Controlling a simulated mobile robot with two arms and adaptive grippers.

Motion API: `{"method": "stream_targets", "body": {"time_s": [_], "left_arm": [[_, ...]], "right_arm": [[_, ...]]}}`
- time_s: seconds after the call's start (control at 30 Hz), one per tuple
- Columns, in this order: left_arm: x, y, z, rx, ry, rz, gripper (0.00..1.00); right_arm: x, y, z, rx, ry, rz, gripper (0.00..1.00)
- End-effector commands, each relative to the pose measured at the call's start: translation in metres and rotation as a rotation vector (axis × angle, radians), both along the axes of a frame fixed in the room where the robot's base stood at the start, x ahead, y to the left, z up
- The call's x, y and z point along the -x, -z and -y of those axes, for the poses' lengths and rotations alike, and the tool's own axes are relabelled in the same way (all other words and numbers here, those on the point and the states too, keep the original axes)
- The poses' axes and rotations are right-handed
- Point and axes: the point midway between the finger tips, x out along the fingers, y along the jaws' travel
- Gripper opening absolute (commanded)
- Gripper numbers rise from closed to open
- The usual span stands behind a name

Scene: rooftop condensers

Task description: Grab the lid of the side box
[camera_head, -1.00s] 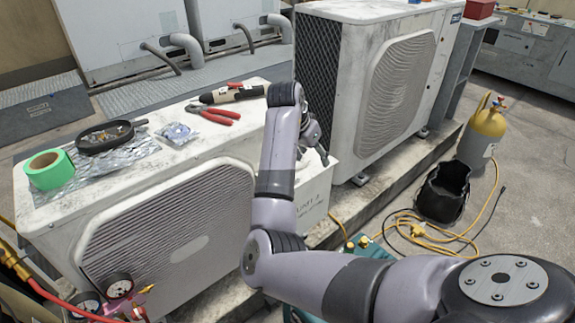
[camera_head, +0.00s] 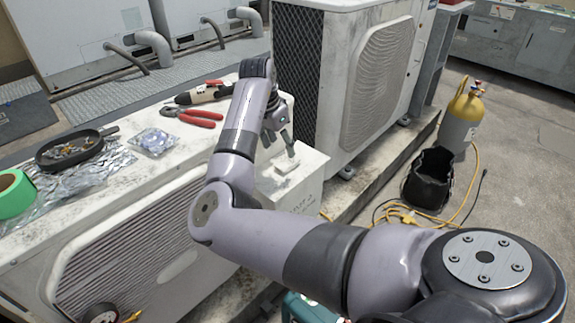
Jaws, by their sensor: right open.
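The side box (camera_head: 311,187) is a pale, worn box at the right end of the near condenser. Its flat lid (camera_head: 306,162) has a small raised white piece (camera_head: 287,167) on top, which looks like a handle. My right gripper (camera_head: 283,150) points down over the lid, with one finger close to the raised piece. The gripper is open and its jaws look empty. Whether a fingertip touches the lid I cannot tell. My right forearm hides part of the box and the condenser top. My left gripper is out of view.
On the near condenser lie red-handled pliers (camera_head: 192,117), a dark pan (camera_head: 70,150), green tape (camera_head: 13,194) and a small plastic bag (camera_head: 153,142). A taller condenser (camera_head: 348,80) stands close behind the box. A yellow-topped cylinder (camera_head: 461,118) and black bag (camera_head: 430,178) stand right.

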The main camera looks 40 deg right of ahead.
Motion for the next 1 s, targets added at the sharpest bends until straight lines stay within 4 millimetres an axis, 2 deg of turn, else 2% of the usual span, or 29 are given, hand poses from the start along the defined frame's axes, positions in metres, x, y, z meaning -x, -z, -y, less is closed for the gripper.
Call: {"method": "stream_targets", "body": {"time_s": [0.07,0.33,0.47,0.6,0.67,0.9,1.0], "left_arm": [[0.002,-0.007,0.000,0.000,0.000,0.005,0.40],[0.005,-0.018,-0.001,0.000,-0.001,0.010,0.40],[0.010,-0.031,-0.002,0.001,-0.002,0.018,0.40],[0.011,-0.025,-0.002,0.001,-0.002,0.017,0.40],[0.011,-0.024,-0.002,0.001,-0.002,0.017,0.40],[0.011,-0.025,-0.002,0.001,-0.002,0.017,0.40],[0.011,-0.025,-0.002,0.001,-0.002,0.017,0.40]], "right_arm": [[0.000,0.010,0.003,-0.001,0.001,-0.001,0.57],[0.001,0.020,0.007,0.000,0.001,0.000,0.57],[0.004,0.033,0.011,0.000,0.003,0.001,0.57],[0.007,0.056,0.019,0.000,0.001,-0.001,0.57],[0.007,0.062,0.021,0.000,0.001,-0.001,0.57],[0.006,0.064,0.022,0.001,0.001,0.001,0.57],[0.006,0.064,0.022,0.000,0.001,0.001,0.51]]}}
